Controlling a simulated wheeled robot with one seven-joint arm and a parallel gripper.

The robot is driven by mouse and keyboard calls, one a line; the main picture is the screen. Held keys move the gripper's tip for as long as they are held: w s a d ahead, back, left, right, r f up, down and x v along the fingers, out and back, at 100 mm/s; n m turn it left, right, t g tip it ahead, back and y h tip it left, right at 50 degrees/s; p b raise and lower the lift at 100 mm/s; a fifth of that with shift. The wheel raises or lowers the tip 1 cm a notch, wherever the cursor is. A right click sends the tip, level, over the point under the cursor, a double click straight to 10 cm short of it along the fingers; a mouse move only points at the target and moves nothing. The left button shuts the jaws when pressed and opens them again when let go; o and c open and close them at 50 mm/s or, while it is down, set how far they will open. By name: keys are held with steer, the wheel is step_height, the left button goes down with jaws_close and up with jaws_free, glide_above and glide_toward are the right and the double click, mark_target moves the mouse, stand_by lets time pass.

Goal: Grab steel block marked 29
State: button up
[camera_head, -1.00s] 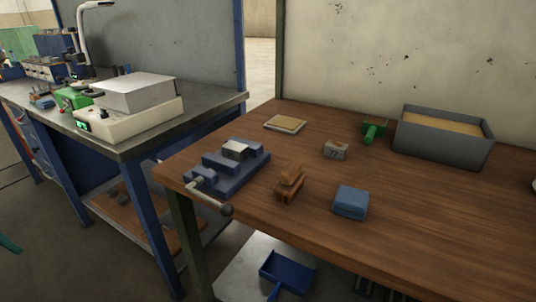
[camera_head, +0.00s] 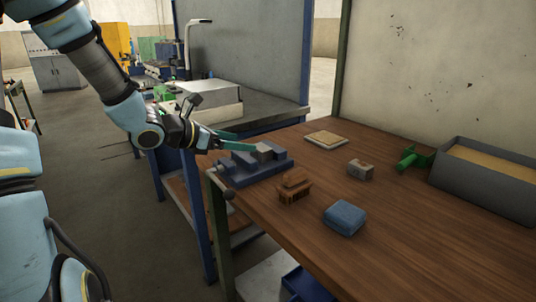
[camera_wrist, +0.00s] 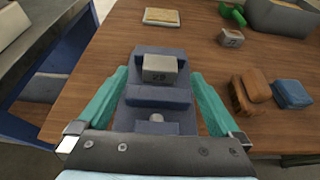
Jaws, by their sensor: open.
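The small grey steel block (camera_wrist: 160,70) marked 29 sits in the blue vise (camera_wrist: 156,128) in the wrist view. In the head view the block (camera_head: 264,149) lies at the top of the vise (camera_head: 243,174), at the table's left corner. My gripper (camera_wrist: 158,76) is open, with its teal fingers spread to the left and right of the vise, pointing toward the block. It is not holding anything. In the head view my gripper (camera_head: 240,142) reaches in from the left, close to the block; the exact gap is unclear.
Another marked grey block (camera_head: 360,168) lies right of the vise. A wooden brush (camera_head: 295,187) and a blue block-like item (camera_head: 344,217) lie in front of it. A tan square (camera_head: 326,139), a green tool (camera_head: 413,158) and a grey bin (camera_head: 485,175) are farther back.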

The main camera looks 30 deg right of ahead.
mark_target(261, 147)
steer(key=x, duration=0.3)
steer(key=p+x, duration=0.1)
steer(key=x, duration=0.3)
steer(key=shift+f, duration=0.45)
jaws_close()
stand_by(0.5)
